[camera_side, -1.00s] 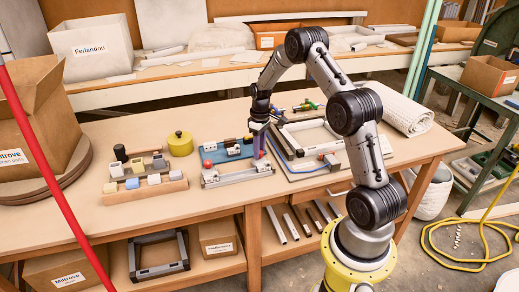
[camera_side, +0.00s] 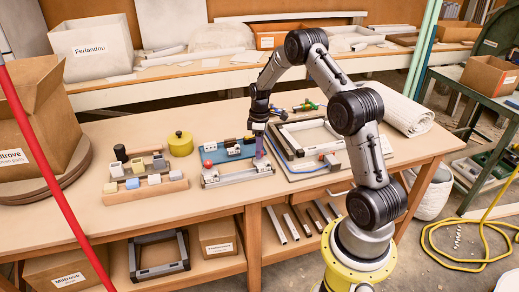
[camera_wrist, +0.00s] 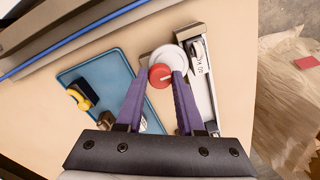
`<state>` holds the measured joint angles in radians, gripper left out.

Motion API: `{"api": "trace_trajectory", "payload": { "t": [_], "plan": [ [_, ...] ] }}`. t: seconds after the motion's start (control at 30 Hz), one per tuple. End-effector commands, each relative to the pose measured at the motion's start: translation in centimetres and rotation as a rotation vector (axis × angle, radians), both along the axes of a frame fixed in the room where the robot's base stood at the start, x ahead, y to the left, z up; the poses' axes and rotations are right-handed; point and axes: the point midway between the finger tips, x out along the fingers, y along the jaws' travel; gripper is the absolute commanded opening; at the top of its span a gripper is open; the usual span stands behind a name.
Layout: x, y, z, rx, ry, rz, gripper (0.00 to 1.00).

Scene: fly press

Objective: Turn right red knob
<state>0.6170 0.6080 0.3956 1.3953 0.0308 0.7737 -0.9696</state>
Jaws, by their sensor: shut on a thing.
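My gripper (camera_wrist: 160,73) has two purple fingers, one on each side of a red round knob (camera_wrist: 159,76) with a pale mark line, and is shut on it. A white disc (camera_wrist: 174,58) lies right beside the knob in the wrist view. They sit at one end of a grey rail fixture (camera_wrist: 203,85) with a white label. In the side view my gripper (camera_side: 259,156) points down at the right end of this fixture (camera_side: 232,177), and the knob is hidden there. A red round part (camera_side: 208,164) shows near the fixture's left end.
A blue tray (camera_side: 226,153) with small parts lies just behind the fixture. A grey frame (camera_side: 305,135) on a board with a blue cable lies close to the right. Wooden racks with blocks (camera_side: 145,190) stand to the left. Bare tabletop lies in front.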

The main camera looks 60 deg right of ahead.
Motion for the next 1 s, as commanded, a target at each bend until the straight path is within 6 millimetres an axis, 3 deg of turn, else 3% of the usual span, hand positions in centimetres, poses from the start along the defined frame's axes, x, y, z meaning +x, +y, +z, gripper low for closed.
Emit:
{"api": "trace_trajectory", "payload": {
  "t": [0.17,0.2,0.37,0.73,0.87,1.0],
  "plan": [
    [0.2,0.0,0.2,-0.002,-0.005,0.002,0.00],
    [0.2,0.0,0.2,-0.002,-0.005,0.002,0.40],
    [0.1,0.0,0.2,-0.002,-0.004,0.001,0.67],
    [0.1,-0.1,0.6,-0.001,-0.003,0.000,0.67],
    [0.2,-0.2,2.3,-0.003,-0.005,0.000,0.67],
    [0.2,-0.3,5.2,-0.005,-0.007,0.000,0.67]
  ]
}}
